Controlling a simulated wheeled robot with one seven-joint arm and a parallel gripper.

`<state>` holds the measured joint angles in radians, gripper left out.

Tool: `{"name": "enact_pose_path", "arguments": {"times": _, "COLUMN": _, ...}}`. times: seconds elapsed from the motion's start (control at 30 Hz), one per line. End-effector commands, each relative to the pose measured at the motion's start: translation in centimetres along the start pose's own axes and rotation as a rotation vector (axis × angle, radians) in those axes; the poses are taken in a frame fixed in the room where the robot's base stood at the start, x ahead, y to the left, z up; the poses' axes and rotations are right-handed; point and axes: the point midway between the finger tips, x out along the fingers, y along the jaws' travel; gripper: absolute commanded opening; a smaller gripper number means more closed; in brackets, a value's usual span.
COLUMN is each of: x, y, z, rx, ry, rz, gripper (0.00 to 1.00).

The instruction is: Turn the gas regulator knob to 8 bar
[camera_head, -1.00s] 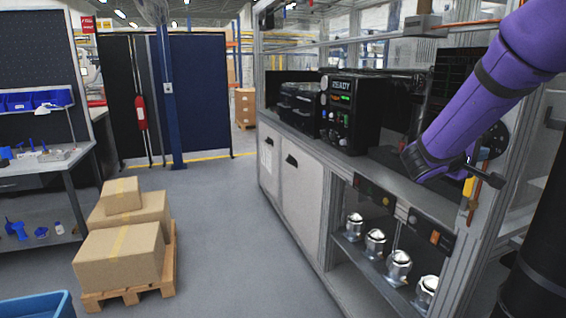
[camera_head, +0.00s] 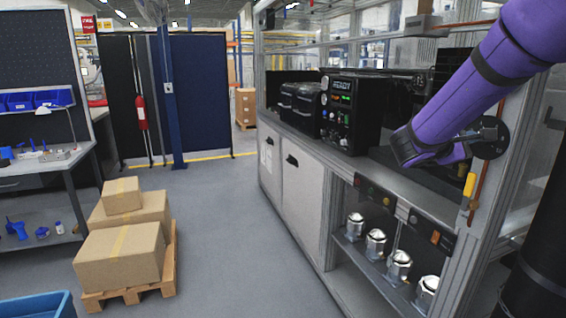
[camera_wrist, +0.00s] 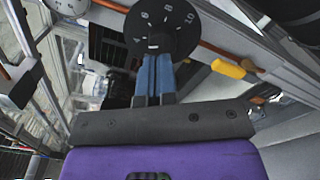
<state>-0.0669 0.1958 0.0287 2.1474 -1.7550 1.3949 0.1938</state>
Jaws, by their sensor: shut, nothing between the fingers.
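The regulator's black dial (camera_wrist: 176,22) fills the top of the wrist view, with white numbers 4, 6, 8 and 10 around its face. In the head view the dial (camera_head: 494,140) shows as a dark disc at the right, partly behind my purple arm. My gripper (camera_wrist: 154,58) has its two blue fingers together, empty, pointing at the lower middle of the dial. The fingertips overlap the dial's lower edge in the picture; I cannot tell whether they touch. The knob's grip and its exact setting are not clear. The fingers cannot be made out in the head view.
A yellow-handled lever (camera_wrist: 228,69) on a copper pipe (camera_wrist: 216,50) lies right of the fingers. A white round gauge (camera_wrist: 68,6) is at upper left. A black instrument reading READY (camera_head: 352,112) stands on the bench. Several metal housings (camera_head: 375,243) sit on the lower shelf.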

Motion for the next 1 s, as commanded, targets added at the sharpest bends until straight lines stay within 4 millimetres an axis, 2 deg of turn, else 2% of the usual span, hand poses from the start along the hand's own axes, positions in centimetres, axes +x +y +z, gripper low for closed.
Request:
{"name": "enact_pose_path", "arguments": {"times": 0.2, "x": -0.2, "y": 1.6, "z": 0.1, "rx": -0.269, "ry": 0.0, "rz": -0.002, "gripper": 0.0}}
{"name": "enact_pose_path", "arguments": {"times": 0.4, "x": -0.4, "y": 2.4, "z": 0.1, "rx": -0.416, "ry": 0.001, "rz": -0.002, "gripper": 0.0}}
{"name": "enact_pose_path", "arguments": {"times": 0.67, "x": 0.5, "y": 2.6, "z": 0.2, "rx": -0.455, "ry": -0.001, "rz": -0.003, "gripper": 0.0}}
{"name": "enact_pose_path", "arguments": {"times": 1.0, "x": 4.4, "y": 2.6, "z": 0.1, "rx": -0.454, "ry": -0.001, "rz": -0.002, "gripper": 0.0}}
